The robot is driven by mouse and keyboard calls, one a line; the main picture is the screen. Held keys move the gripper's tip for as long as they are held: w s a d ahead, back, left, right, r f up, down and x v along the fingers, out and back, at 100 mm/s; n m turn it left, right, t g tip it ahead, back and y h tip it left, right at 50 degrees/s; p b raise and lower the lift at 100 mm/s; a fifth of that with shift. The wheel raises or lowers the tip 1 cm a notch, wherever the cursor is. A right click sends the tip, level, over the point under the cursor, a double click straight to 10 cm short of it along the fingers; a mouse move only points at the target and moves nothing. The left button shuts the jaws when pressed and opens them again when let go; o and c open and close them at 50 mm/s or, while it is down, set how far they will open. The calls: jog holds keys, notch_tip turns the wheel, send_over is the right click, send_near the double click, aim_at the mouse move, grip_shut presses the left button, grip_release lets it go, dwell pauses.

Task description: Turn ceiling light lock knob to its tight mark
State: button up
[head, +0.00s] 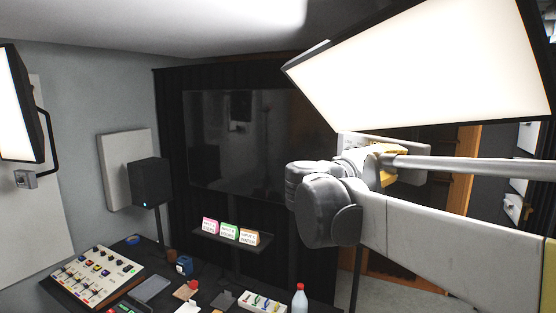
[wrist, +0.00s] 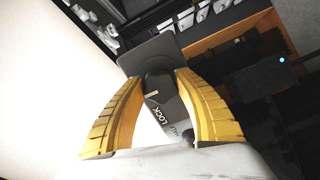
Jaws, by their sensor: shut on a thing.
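The ceiling light (head: 425,65) is a large glowing white panel with a black frame at the upper right of the head view. It also fills the left of the wrist view (wrist: 50,60). My gripper (wrist: 158,80) has yellow ribbed fingers and is shut on the dark lock knob (wrist: 158,88) beside the panel. A dark plate with white lettering (wrist: 160,115), including "LOCK", shows between the fingers. The knob's pointer and its tight mark cannot be made out. In the head view my gripper (head: 393,163) is partly hidden by my arm just below the panel, and the knob is hidden.
A second lit panel (head: 15,105) stands at the left. A speaker (head: 150,181) and a dark screen (head: 238,143) stand behind. Shelves (head: 515,190) are at the right.

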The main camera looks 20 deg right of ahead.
jog(key=o, duration=1.2)
jog(key=shift+d, duration=0.1)
jog(key=s+a, duration=0.2)
jog(key=a, duration=1)
jog(key=shift+s, duration=0.15)
jog(key=shift+d, duration=0.1)
